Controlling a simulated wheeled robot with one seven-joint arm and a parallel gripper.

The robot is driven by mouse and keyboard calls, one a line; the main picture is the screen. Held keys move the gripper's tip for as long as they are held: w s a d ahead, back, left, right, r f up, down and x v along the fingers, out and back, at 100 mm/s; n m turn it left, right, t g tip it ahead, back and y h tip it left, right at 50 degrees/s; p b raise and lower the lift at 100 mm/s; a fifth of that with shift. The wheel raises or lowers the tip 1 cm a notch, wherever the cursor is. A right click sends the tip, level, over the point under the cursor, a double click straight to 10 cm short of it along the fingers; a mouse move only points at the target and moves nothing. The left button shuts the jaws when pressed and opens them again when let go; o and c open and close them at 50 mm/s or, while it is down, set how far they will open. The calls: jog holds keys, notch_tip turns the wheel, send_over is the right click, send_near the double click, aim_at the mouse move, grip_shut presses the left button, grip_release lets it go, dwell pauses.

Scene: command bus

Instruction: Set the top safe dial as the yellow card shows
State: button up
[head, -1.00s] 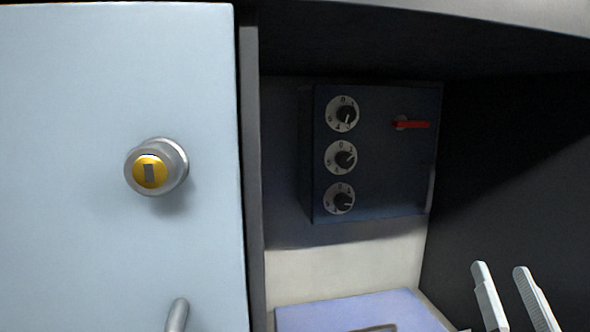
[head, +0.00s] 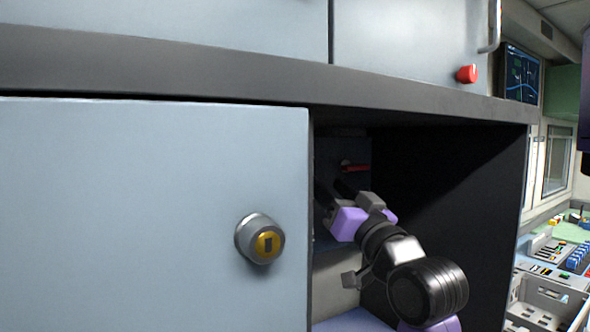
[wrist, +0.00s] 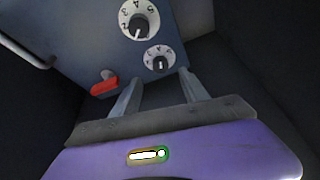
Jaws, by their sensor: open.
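The dark blue safe (head: 329,240) sits in an open compartment, mostly hidden behind my arm in the head view. In the wrist view the safe front (wrist: 180,20) appears turned round, with two dials showing. The top dial (wrist: 160,58), level with the red handle (wrist: 104,86), lies just beyond my fingertips. Its pointer faces down the picture. The middle dial (wrist: 138,20) is farther off. My gripper (wrist: 161,77) is open and empty, its fingers to either side below the top dial. In the head view my gripper (head: 334,189) reaches into the compartment. I see no yellow card.
A closed pale blue door (head: 120,210) with a round yellow-centred lock (head: 262,240) stands left of the compartment. A grey ledge (head: 250,85) runs above it. The dark side wall (head: 460,190) bounds it at right. A control desk (head: 560,265) stands farther right.

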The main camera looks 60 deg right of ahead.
jog(key=p+x, duration=0.2)
jog(key=x, duration=0.5)
jog(key=shift+w, duration=0.3)
jog(key=shift+d+r, duration=0.1)
jog(key=shift+c, duration=0.2)
grip_shut()
